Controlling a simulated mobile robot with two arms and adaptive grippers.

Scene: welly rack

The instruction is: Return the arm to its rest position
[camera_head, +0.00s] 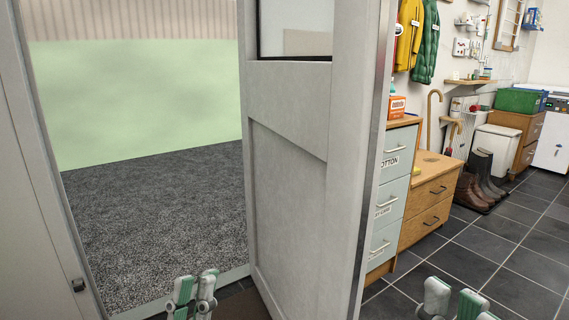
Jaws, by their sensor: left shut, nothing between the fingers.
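My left gripper (196,292) shows at the bottom, left of the middle, in front of the open doorway. Its two green-and-grey fingers are close together and shut, with nothing between them. It is apart from the grey door (290,170), which stands swung open to its right. My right gripper (454,303) shows at the bottom right, beyond the door's edge. Its fingers are spread apart, with only floor tiles seen between them. The picture's lower edge cuts off both grippers, and the arms behind them are out of view.
Through the doorway lie dark gravel (160,220) and a green wall. Right of the door stand a drawer unit (397,180) and a wooden cabinet (428,200). Boots (480,180) stand further back. The dark tiled floor (500,250) is clear at right.

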